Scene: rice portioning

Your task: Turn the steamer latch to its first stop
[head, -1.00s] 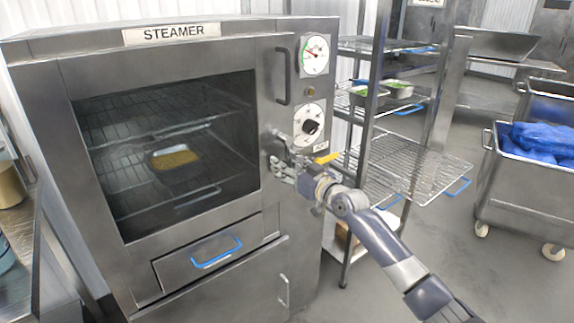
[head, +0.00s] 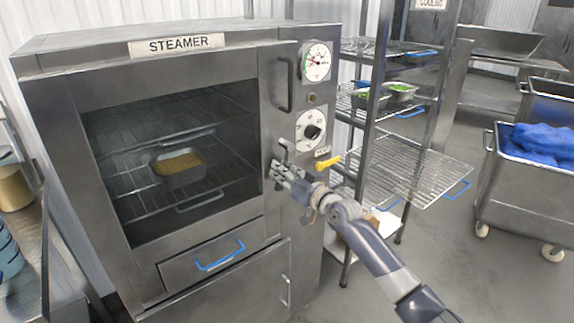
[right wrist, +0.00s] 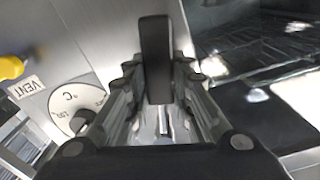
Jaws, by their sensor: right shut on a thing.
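The steamer (head: 190,60) has its door closed, with a dark glass window. The steamer latch (right wrist: 155,55) is a dark bar at the right edge of the door; in the head view only a bit of it (head: 283,148) shows above my fingers. My right gripper (head: 279,171) is shut on the latch. In the right wrist view its fingers (right wrist: 158,95) lie on both sides of the bar, which points up in that picture. My left gripper is in neither view.
A filled pan (head: 178,172) sits on a rack behind the window. The yellow vent lever (head: 328,162) sticks out close to my right wrist. A dial (head: 310,130) and a gauge (head: 316,62) sit above. A wire shelf rack (head: 420,170) stands at the right.

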